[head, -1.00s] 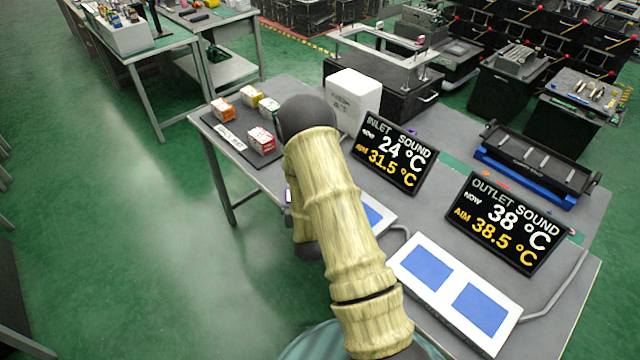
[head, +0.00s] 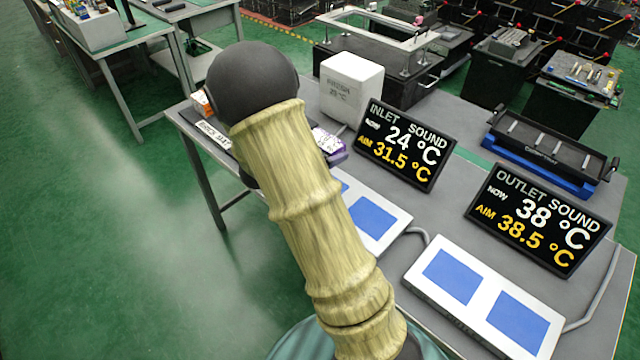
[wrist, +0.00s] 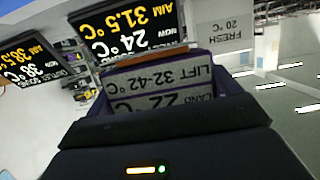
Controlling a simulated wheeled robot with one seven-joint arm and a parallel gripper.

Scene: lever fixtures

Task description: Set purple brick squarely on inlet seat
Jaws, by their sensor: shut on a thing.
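The purple brick (head: 332,145) shows just right of my arm in the head view, partly hidden by it. In the wrist view the purple brick (wrist: 178,90) fills the middle, its pale label reading upside down "LIFT 32-42 °C" and "LAND 22 °C". My gripper (wrist: 170,118) is shut on it. The inlet seat (head: 398,216) is a white panel with blue squares before the INLET SOUND screen (head: 405,145), reading NOW 24 °C, AIM 31.5 °C. My arm covers its left part.
The outlet panel (head: 420,290), also with blue squares, lies nearer, before the OUTLET SOUND screen (head: 538,218). A white FRESH box (head: 350,88) stands behind the brick. The brick mat (head: 214,135) with an orange brick (head: 201,103) is at left, partly hidden. A grey hose lies between the panels.

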